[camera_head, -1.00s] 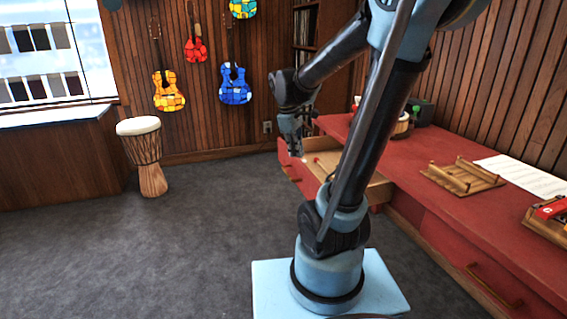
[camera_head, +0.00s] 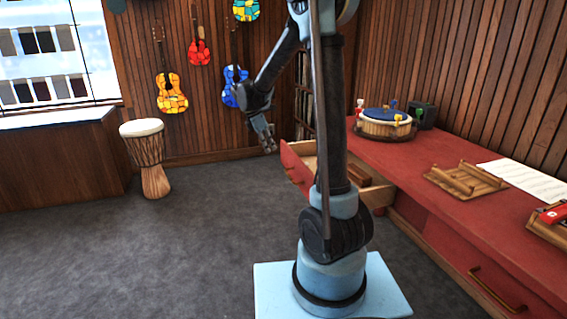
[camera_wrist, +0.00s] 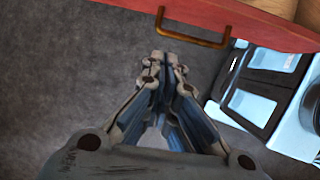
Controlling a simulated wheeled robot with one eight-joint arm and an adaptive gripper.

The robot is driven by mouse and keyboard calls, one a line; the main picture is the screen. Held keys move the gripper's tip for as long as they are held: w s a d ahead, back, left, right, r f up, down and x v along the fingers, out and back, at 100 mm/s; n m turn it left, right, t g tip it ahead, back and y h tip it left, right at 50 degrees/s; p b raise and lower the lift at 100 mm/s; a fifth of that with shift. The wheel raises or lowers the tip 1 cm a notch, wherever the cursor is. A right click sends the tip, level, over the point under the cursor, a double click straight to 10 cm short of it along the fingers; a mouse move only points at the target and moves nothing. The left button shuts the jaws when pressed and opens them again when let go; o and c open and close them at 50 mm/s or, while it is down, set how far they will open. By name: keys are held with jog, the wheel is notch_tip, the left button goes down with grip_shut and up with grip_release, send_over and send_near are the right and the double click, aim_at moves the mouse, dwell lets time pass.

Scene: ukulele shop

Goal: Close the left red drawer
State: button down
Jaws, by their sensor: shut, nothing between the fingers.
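The left red drawer stands pulled out from the red desk, with its red front (camera_head: 294,170) facing left and its wooden inside partly hidden behind my arm. In the wrist view the drawer's red front (camera_wrist: 265,32) crosses the top, with its brass handle (camera_wrist: 191,41) sticking out toward my gripper. My gripper (camera_head: 269,146) is in the air to the left of the drawer front, outside the drawer. In the wrist view my gripper (camera_wrist: 158,62) is shut and empty, its fingertips just below the handle's left part. I cannot tell whether they touch it.
The red desk top (camera_head: 400,165) holds a drum-like round box (camera_head: 385,124), a wooden stand (camera_head: 466,180) and paper sheets (camera_head: 525,180). Another drawer's brass handle (camera_head: 493,288) juts out at lower right. A djembe drum (camera_head: 148,160) stands at left. The grey floor between is clear.

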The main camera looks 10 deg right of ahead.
send_near(287, 170)
notch_tip(287, 170, down, 5)
jog(key=shift+w+d+f, duration=0.1)
jog(key=shift+d, duration=0.8)
jog(key=shift+w+d+f, duration=0.1)
jog(key=shift+d, duration=0.75)
